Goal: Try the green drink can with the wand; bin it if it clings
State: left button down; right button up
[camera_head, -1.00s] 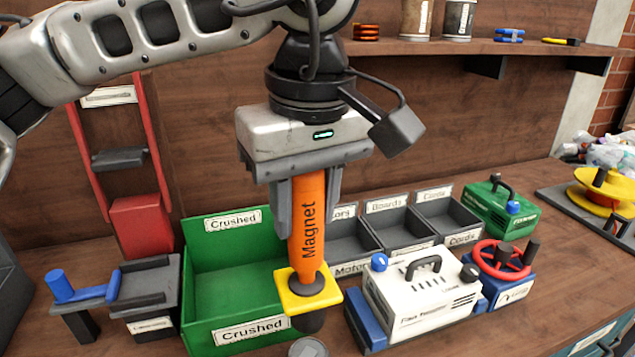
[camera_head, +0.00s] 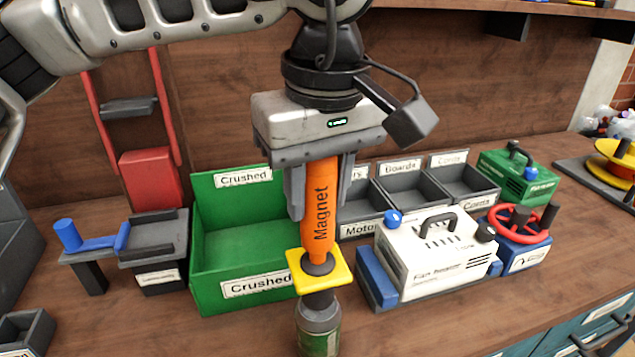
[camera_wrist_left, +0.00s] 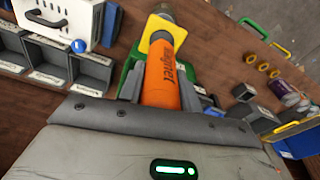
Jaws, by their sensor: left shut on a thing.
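My left gripper (camera_head: 320,190) is shut on the orange handle of the magnet wand (camera_head: 320,205), which hangs upright with its yellow plate and dark tip downward. The wand and its yellow plate also show in the left wrist view (camera_wrist_left: 163,82). The green drink can (camera_head: 318,341) stands at the bottom edge of the head view, with a grey top and its base cut off. The wand's tip is right over the can's top and appears to touch it. My right gripper is out of view.
The green bin marked Crushed (camera_head: 215,288) stands just left of the wand. Grey labelled bins (camera_head: 405,195) are behind. A white machine (camera_head: 425,262) is close on the right. A grey stand with a blue handle (camera_head: 155,255) is at left. Bare bench lies in front.

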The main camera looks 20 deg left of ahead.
pick_arm(q)
jog(key=shift+f+b, duration=0.6)
dwell(0.7)
jog(key=shift+r, duration=0.1)
dwell(0.4)
jog(key=shift+r+p, duration=2.55)
jog(key=shift+r, duration=0.9)
jog(key=shift+f, duration=0.1)
